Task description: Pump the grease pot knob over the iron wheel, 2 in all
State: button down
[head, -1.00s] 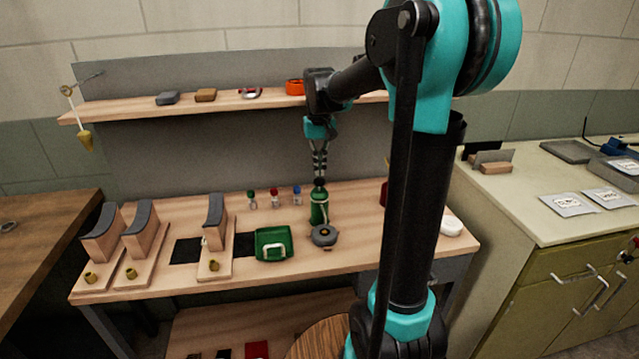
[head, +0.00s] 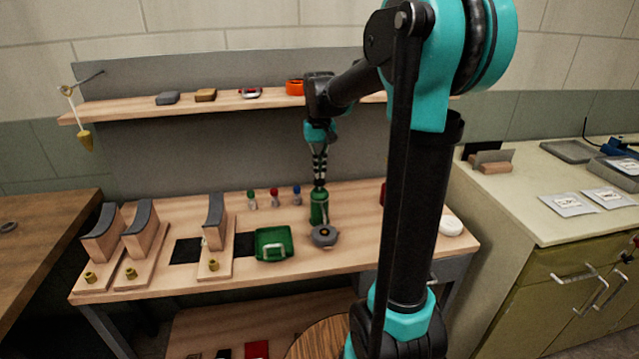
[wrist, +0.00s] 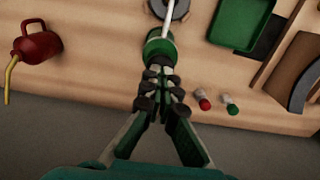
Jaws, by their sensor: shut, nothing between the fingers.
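The green grease pot (head: 319,207) stands upright on the workbench. The dark iron wheel (head: 324,236) lies flat just in front of it. In the wrist view the pot (wrist: 158,48) is directly beyond my fingertips, and its pale spout (wrist: 168,22) reaches over the wheel (wrist: 180,9). My gripper (head: 319,181) points down over the pot's top, fingers together with nothing between them. In the wrist view my gripper (wrist: 158,88) covers the knob, so the knob and the exact contact are hidden.
A green tray (head: 274,256) lies left of the wheel. Small bottles with green (head: 251,194), red (head: 274,191) and blue (head: 297,189) caps stand behind. A red oil can (wrist: 38,46) shows in the wrist view. The shelf (head: 225,104) runs above the bench.

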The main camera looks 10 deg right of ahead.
jog(key=shift+f, duration=0.85)
jog(key=shift+r, duration=1.35)
jog(key=shift+r, duration=0.1)
jog(key=shift+r, duration=2.4)
